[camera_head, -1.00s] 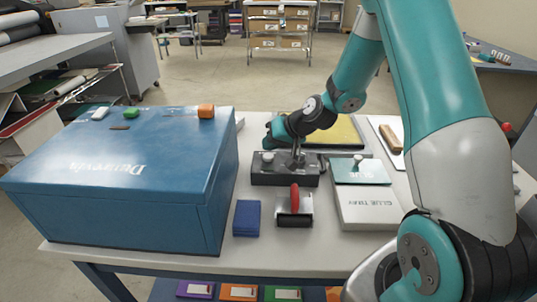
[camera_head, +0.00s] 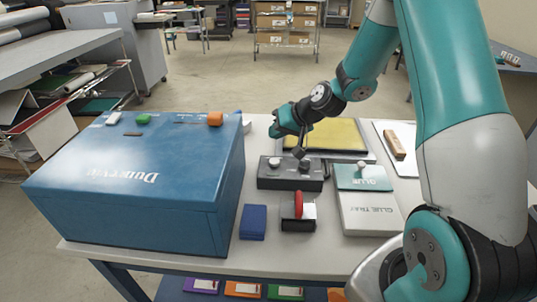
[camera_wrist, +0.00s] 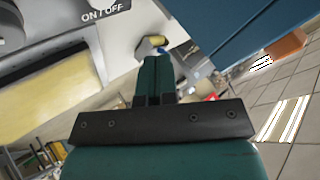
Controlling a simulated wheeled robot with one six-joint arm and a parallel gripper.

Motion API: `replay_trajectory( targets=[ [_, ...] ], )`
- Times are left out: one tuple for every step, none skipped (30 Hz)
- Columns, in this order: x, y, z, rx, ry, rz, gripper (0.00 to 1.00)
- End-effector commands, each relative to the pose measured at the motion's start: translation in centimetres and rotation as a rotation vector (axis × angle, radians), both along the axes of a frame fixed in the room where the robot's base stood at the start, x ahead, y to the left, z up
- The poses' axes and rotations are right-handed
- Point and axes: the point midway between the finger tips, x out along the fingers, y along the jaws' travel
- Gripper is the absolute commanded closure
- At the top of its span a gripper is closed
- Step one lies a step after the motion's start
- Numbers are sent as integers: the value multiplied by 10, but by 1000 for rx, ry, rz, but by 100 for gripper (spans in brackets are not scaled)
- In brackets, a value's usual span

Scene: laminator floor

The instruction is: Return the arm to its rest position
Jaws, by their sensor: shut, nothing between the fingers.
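My arm reaches in from the right of the head view, and my gripper (camera_head: 274,130) hangs over the table behind the black control box (camera_head: 290,176). It points left and down. In the wrist view my gripper (camera_wrist: 154,60) shows its teal fingers together with nothing held. They are near a small white cup (camera_wrist: 146,48) with something yellow in it, apparently below them; contact cannot be told. The control box (camera_wrist: 75,10), marked ON/OFF, lies at the upper left there. A dark upright lever (camera_head: 300,154) stands on the box.
A large blue box (camera_head: 130,180) fills the table's left. A yellow pad (camera_head: 335,133) lies behind the control box. The glue tray (camera_head: 370,215), a red-handled tool (camera_head: 298,212) and a blue block (camera_head: 253,222) sit in front. Open floor lies beyond the table.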

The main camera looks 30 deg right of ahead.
Motion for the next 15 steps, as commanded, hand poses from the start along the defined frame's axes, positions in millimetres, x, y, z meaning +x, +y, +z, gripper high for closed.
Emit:
replay_trajectory(
  targets=[
    [0,0,0,0,0,0,100],
    [0,0,0,0,0,0,100],
    [0,0,0,0,0,0,100],
    [0,0,0,0,0,0,100],
    [0,0,0,0,0,0,100],
    [0,1,1,0,0,2,100],
    [-1,3,2,-1,1,8,100],
    [-2,7,6,-3,3,19,100],
    [-5,15,11,-8,8,41,100],
    [-8,24,18,-12,13,65,100],
    [-13,35,25,-18,20,94,100],
    [-22,52,37,-29,34,142,100],
    [-31,67,47,-40,46,184,100],
    [-42,83,58,-52,61,230,100],
    [-61,105,72,-71,82,298,100]
  ],
)
